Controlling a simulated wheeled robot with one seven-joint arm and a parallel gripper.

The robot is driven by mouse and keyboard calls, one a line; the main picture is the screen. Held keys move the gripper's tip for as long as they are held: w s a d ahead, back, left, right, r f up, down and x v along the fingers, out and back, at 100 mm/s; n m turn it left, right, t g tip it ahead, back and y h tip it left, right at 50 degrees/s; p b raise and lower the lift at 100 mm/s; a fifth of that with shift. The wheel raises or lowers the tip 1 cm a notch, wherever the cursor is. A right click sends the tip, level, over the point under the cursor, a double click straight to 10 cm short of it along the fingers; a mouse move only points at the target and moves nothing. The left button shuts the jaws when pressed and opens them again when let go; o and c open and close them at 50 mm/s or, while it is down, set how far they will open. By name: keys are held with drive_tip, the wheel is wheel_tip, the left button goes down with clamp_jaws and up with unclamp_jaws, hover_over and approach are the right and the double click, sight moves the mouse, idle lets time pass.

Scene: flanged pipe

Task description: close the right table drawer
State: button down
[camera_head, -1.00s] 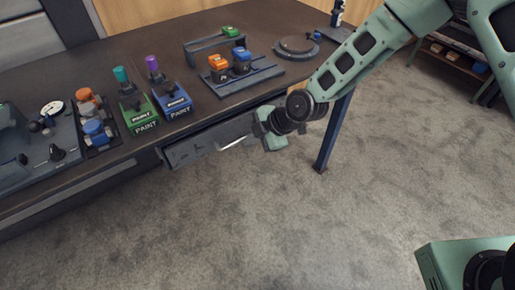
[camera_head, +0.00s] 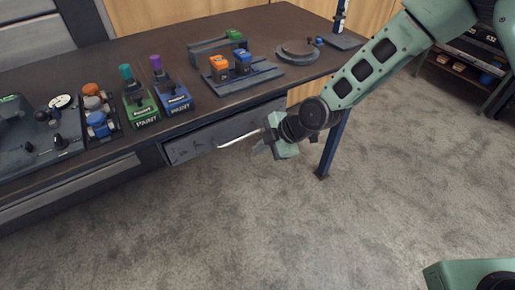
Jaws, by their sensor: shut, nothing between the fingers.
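The right table drawer (camera_head: 195,146) is a grey front under the tabletop's near edge, with a pale bar handle (camera_head: 238,139). Its front looks close to flush with the table frame, but I cannot tell whether a small gap is left. My gripper (camera_head: 263,147) is shut and empty. It is just in front of the drawer's right part, by the right end of the handle. Whether it touches the handle or the front is not clear. My gripper and wrist hide part of the drawer's right side.
The dark tabletop (camera_head: 160,60) holds green (camera_head: 141,108) and blue (camera_head: 174,98) paint stands, a rack with orange and blue items (camera_head: 240,72), and a round plate (camera_head: 297,51). A blue table leg (camera_head: 332,148) stands right of my gripper. The carpet in front is clear.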

drive_tip(key=v, duration=0.8)
drive_tip(key=s+d+r+m+g+h+p, duration=0.1)
drive_tip(key=s+d+r+m+h+p, duration=0.2)
drive_tip(key=s+r+m, duration=0.5)
drive_tip(key=s+d+r+m+g+h+p, duration=0.1)
drive_tip(key=s+d+r+m+h+p, duration=0.3)
drive_tip(key=s+r, duration=0.9)
drive_tip(key=s+d+m, duration=0.3)
drive_tip(key=shift+d+r+m+p, duration=0.15)
drive_tip(key=shift+r+m+p, duration=0.25)
